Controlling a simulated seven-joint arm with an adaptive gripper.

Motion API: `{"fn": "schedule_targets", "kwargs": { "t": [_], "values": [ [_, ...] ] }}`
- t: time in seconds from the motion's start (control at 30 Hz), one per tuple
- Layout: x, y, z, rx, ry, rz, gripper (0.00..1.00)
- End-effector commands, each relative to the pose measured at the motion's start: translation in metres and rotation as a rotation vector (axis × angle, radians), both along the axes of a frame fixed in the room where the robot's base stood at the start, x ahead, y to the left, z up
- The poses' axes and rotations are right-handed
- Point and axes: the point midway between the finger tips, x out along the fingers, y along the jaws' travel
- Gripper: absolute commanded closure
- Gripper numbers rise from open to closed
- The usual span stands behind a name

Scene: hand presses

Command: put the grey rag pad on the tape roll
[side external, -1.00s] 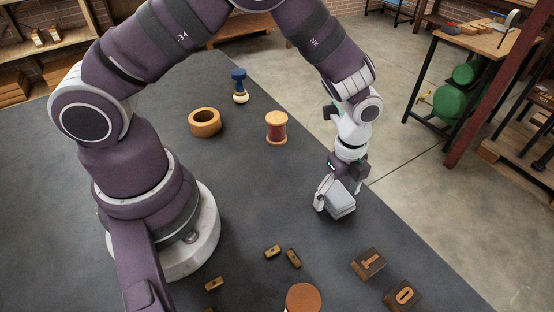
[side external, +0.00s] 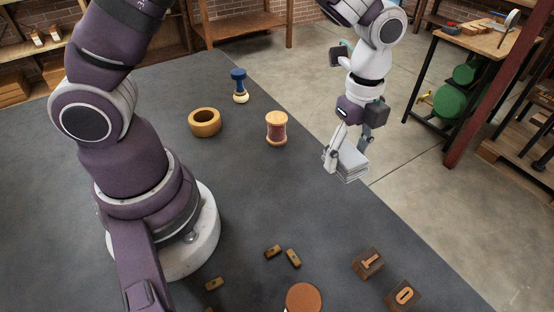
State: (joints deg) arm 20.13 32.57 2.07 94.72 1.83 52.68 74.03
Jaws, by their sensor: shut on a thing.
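The grey rag pad (side external: 350,165) is a layered, light grey block held between the fingers of my gripper (side external: 347,155). My gripper is shut on it and holds it up in the air near the right edge of the dark table. The tape roll (side external: 205,123) is a tan ring with an open hole, lying flat on the table left of the pad in the picture. My gripper is well apart from the roll. Nothing lies on top of the roll.
A spool with dark red winding (side external: 276,129) stands between the pad and the roll. A blue-handled stamp (side external: 239,86) stands behind the roll. Small brass-coloured pieces (side external: 273,252), a round brown-topped thing (side external: 303,298) and two dark wooden blocks (side external: 368,262) lie in front. The middle of the table (side external: 250,190) is clear.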

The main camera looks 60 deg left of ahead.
Motion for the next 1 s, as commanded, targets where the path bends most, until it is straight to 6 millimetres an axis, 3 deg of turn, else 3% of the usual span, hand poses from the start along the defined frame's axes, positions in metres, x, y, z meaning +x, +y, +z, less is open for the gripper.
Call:
{"fn": "schedule_targets", "kwargs": {
  "t": [0.17,0.37,0.47,0.6,0.7,0.9,1.0],
  "values": [
    [0.009,0.042,0.009,0.001,0.001,0.184,0.79],
    [0.007,0.132,0.013,0.002,0.0,0.582,0.79],
    [-0.008,0.185,0.016,0.002,0.0,0.828,0.79],
    [-0.049,0.254,0.019,0.001,0.0,1.192,0.79],
    [-0.08,0.288,0.021,0.0,-0.001,1.403,0.79],
    [-0.118,0.316,0.022,-0.001,0.0,1.62,0.79],
    [-0.122,0.317,0.004,-0.001,0.008,1.644,0.79]
  ]
}}
